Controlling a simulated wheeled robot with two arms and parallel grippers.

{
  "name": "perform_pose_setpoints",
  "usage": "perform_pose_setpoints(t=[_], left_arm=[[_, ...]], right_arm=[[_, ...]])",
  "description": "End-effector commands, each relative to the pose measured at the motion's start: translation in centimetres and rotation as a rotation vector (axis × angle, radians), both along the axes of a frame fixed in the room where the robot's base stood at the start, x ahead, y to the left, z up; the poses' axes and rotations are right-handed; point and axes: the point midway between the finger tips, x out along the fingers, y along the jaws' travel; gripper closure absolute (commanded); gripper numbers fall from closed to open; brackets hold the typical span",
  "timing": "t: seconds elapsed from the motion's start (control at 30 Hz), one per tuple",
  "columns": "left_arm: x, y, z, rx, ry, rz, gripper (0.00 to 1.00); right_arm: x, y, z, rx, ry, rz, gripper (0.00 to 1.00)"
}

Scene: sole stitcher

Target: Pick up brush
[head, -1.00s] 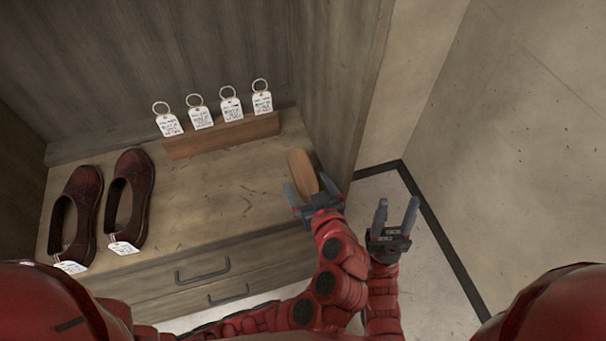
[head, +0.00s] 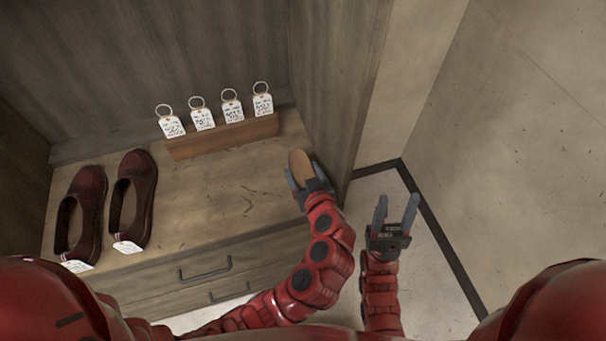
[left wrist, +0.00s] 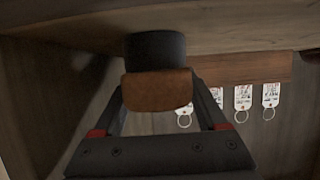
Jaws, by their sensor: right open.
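The brush (head: 299,160) has a brown wooden back and lies at the right end of the wooden shelf, by the side panel. My left gripper (head: 305,178) is at its near end with one finger on each side. In the left wrist view, the brush's brown end (left wrist: 158,91) is between the fingers, with a dark part behind it. The fingers look very close to its sides; I cannot tell whether they press on it. My right gripper (head: 396,208) is open and empty, over the floor right of the cabinet.
Two dark red shoes (head: 132,198) with tags stand at the shelf's left. A wooden block (head: 222,136) with several ringed tags (head: 263,104) stands at the back. The side panel (head: 343,90) is close to the brush's right. The shelf's middle (head: 220,190) is clear.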

Motion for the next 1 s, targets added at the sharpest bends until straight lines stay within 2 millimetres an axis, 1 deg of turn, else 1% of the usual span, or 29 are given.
perform_pose_setpoints(t=[0.03,0.17,0.2,0.27,0.3,0.33,0.37,0.67,0.77,0.87,0.97,1.0], left_arm=[[0.0,0.0,0.0,0.0,0.0,0.0,0.36],[0.0,0.0,0.0,0.0,0.0,0.0,0.59],[0.0,0.0,0.0,0.0,0.0,0.0,0.67],[0.0,0.0,0.0,0.0,0.0,0.0,0.77],[0.0,0.0,0.0,0.0,0.0,0.0,0.85],[0.0,0.0,0.0,0.0,0.0,0.0,0.9],[0.0,0.0,0.0,0.0,-0.001,0.0,0.92],[0.0,0.0,0.3,-0.001,-0.002,-0.001,0.93],[0.0,-0.1,0.9,-0.004,-0.004,-0.001,0.93],[0.0,0.0,2.0,-0.005,-0.004,0.0,0.93],[0.0,-0.1,3.8,-0.005,-0.007,-0.001,0.93],[-0.9,0.4,3.6,-0.001,-0.006,-0.003,0.93]], right_arm=[[0.0,0.0,0.0,0.0,0.0,0.0,0.5],[0.0,0.0,0.0,0.0,0.0,0.0,0.5],[0.0,0.0,0.0,0.0,0.0,0.0,0.5],[0.0,0.0,0.0,0.0,0.0,0.0,0.5],[0.0,0.0,0.0,0.0,0.0,0.0,0.5],[0.0,0.0,0.0,0.0,0.0,0.0,0.5],[0.0,0.0,0.0,0.0,0.0,0.0,0.5],[0.0,0.0,-0.1,0.0,0.0,0.0,0.5],[0.0,0.0,-0.3,0.0,0.0,0.0,0.5],[0.0,0.0,-0.6,0.0,0.0,0.0,0.5],[0.0,0.0,-1.1,0.0,0.0,0.0,0.5],[0.0,0.0,-1.2,0.0,0.0,0.0,0.5]])
